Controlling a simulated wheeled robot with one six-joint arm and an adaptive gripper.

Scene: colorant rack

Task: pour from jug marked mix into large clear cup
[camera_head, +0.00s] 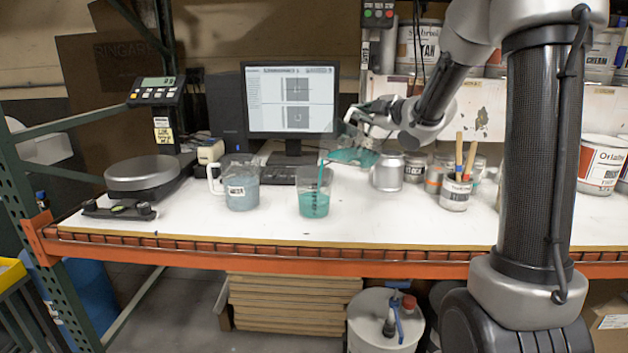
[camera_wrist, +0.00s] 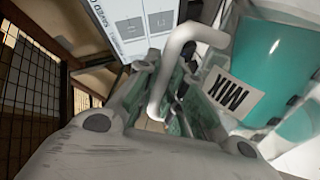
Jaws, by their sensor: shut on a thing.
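The jug marked MIX (camera_head: 354,143) is tipped far over to the left, with teal liquid in it. In the wrist view its MIX label (camera_wrist: 232,93) and its white handle (camera_wrist: 183,47) show. My gripper (camera_head: 372,120) is shut on the jug's handle; its fingers also show in the wrist view (camera_wrist: 166,104). The large clear cup (camera_head: 313,190) stands upright on the bench, below and left of the jug. It holds teal liquid to roughly half. A thin teal stream (camera_head: 321,173) runs down from the jug's lip into the cup.
A second jug with a white handle and bluish liquid (camera_head: 241,188) stands left of the cup. A scale (camera_head: 143,173) is at the left. A metal can (camera_head: 387,174) and a pot of brushes (camera_head: 455,195) stand to the right. A monitor (camera_head: 292,98) is behind.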

